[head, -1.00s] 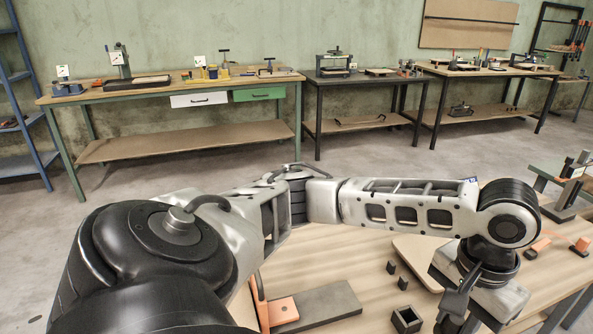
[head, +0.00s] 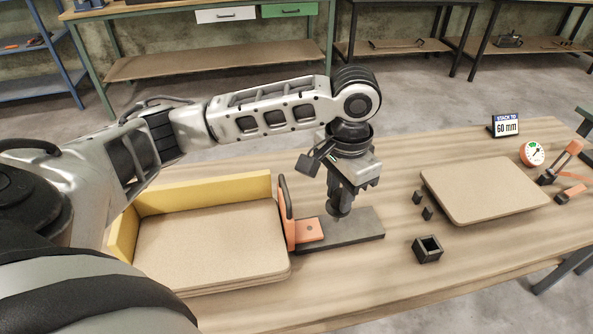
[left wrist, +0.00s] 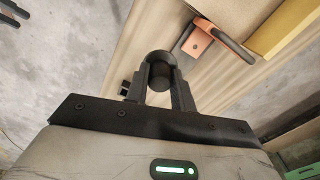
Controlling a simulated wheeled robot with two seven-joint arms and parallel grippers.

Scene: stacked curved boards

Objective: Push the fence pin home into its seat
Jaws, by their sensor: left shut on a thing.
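My left gripper (head: 338,212) points down over the dark flat bar (head: 352,230), just right of the orange fence (head: 291,222). It is shut on a dark, round-ended piece, which I take to be the fence pin (head: 338,208). In the left wrist view the pin (left wrist: 159,74) shows between the two fingers. The fence has a black handle, and its orange foot (head: 312,236) lies on the bar with a small dark spot, perhaps the seat (head: 309,227). The pin looks apart from this spot, to its right. Its lower end is not clear. My right gripper is out of view.
Tan boards (head: 210,245) lie stacked against a yellow-walled corner (head: 205,190) on the left. An open black box (head: 428,248), two small black blocks and another board (head: 485,188) lie right. A dial gauge (head: 533,153) and "60 mm" sign (head: 505,125) stand farther back.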

